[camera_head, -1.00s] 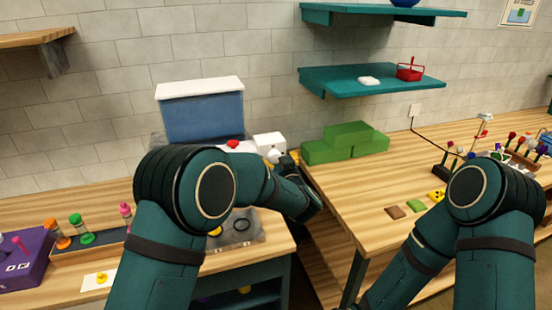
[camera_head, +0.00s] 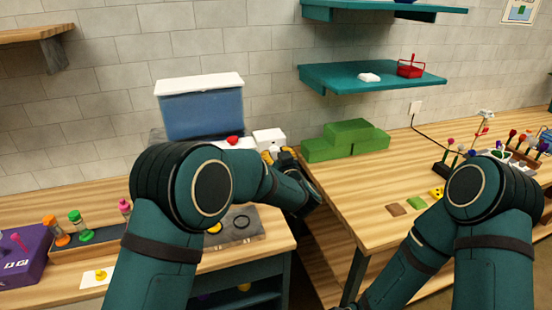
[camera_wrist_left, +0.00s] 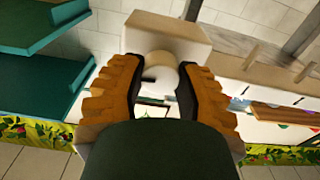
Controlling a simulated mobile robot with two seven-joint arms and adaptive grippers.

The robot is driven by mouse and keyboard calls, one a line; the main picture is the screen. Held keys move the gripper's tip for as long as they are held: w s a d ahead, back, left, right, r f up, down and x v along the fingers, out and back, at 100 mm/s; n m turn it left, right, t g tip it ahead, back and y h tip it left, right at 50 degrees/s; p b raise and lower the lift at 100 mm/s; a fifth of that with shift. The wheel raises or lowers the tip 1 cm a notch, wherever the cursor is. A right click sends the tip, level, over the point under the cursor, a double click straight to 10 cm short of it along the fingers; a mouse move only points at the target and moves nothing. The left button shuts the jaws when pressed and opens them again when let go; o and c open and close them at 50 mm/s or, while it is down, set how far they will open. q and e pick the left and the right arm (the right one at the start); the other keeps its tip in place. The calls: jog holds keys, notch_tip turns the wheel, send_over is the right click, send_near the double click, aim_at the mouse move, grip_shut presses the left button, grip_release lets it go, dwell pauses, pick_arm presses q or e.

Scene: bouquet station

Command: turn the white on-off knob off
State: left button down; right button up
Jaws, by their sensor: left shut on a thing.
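The white knob (camera_wrist_left: 160,68) shows in the left wrist view as a round white piece with a dark mark on its lower left side. It sits on the front of a white box (camera_wrist_left: 168,32), which also shows in the head view (camera_head: 268,136) at the right end of the left bench. My left gripper (camera_wrist_left: 158,75) has its yellow-brown ridged fingers shut on the knob, one on each side. In the head view, the left gripper (camera_head: 279,154) is small and partly hides the knob.
A blue bin with a white lid (camera_head: 201,108) and a red button (camera_head: 232,140) are left of the white box. Green blocks (camera_head: 345,140) stand close on the right on the other table (camera_head: 370,190). A gap separates bench and table. Teal shelves (camera_head: 375,80) hang above.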

pick_arm(q)
jog(key=n+b, duration=0.1)
jog(key=b, duration=0.1)
jog(key=n+b, duration=0.4)
jog(key=shift+f+b, duration=0.25)
jog(key=shift+b, duration=0.05)
jog(key=n+b, duration=0.5)
jog(key=b, duration=0.1)
jog(key=n+b, duration=0.3)
jog(key=shift+r+n+b, duration=0.15)
jog(key=shift+n+b, duration=0.85)
jog(key=shift+n, duration=0.2)
jog(key=shift+r+n+b, duration=0.1)
jog(key=shift+n+b, duration=0.5)
jog(key=shift+n, duration=0.4)
pick_arm(e)
notch_tip(320, 180, down, 20)
jog(key=s, duration=0.1)
jog(key=shift+a, duration=0.3)
jog(key=shift+f, duration=0.1)
pick_arm(q)
jog(key=c, duration=0.5)
grip_release()
